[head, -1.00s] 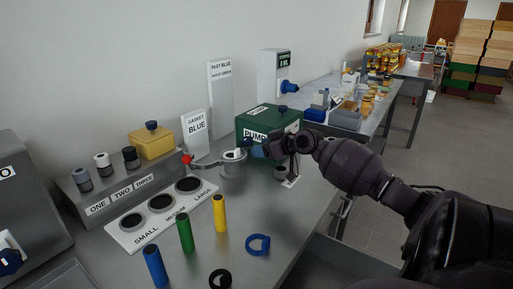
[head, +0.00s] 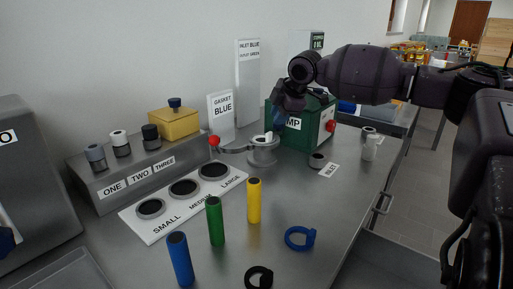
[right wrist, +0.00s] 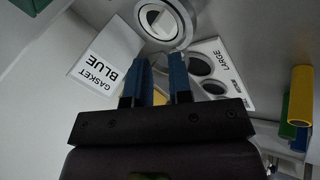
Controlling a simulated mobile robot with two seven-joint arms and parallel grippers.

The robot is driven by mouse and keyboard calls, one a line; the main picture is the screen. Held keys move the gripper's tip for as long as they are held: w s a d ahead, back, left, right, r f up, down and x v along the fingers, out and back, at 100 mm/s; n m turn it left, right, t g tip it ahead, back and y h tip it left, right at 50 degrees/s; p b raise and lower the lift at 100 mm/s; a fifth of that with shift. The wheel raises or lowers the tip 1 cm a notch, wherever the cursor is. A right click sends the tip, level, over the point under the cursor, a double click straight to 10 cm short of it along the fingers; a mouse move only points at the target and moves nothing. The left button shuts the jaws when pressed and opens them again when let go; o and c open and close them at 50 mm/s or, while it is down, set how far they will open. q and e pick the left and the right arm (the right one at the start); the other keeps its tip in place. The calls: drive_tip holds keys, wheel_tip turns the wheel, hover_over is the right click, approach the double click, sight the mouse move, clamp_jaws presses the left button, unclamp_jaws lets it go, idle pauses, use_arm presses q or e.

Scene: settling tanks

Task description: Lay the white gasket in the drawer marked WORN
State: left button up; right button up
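A pale grey round housing (head: 263,152) stands on the bench beside a lever with a red knob (head: 214,141). A white piece (head: 268,138) shows at its top; in the right wrist view the white piece (right wrist: 160,19) lies inside the housing's ring. I cannot tell for sure that it is the white gasket. My right gripper (head: 279,119) is above and just behind the housing. In the right wrist view its blue fingers (right wrist: 161,82) are apart with nothing between them. My left gripper is not in view. No drawer label reading WORN can be read.
A GASKET BLUE sign (head: 221,116) and a green pump box (head: 298,139) stand close to my right gripper. Blue, green and yellow (head: 254,201) cylinders stand in front. A blue ring (head: 299,239) and a black ring (head: 259,279) lie near them. A handle (head: 383,203) is on the bench's right side.

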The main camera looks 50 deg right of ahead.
sight(269, 133)
drive_tip(key=shift+w+a+f+n+g+h+b, duration=0.3)
drive_tip(key=shift+w+f+n+g+h+b, duration=0.1)
drive_tip(key=shift+w+f+n+g+b, duration=0.15)
drive_tip(key=shift+w+a+r+n+g+h+b, duration=1.4)
drive_tip(key=shift+a+n+g+h+b, duration=0.75)
drive_tip(key=shift+n+h+b, duration=0.5)
drive_tip(key=x, duration=0.4)
drive_tip(key=shift+f+b, duration=0.2)
drive_tip(key=shift+b, duration=0.2)
drive_tip(key=x, duration=0.2)
drive_tip(key=b+x, duration=0.1)
drive_tip(key=x, duration=0.1)
drive_tip(key=shift+s+f, duration=0.1)
drive_tip(key=shift+f, duration=0.35)
drive_tip(key=shift+d+f, duration=0.15)
drive_tip(key=shift+f, duration=0.1)
drive_tip(key=c, duration=0.4)
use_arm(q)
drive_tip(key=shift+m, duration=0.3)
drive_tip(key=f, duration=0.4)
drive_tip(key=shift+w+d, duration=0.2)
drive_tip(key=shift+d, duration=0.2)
use_arm(e)
clamp_jaws()
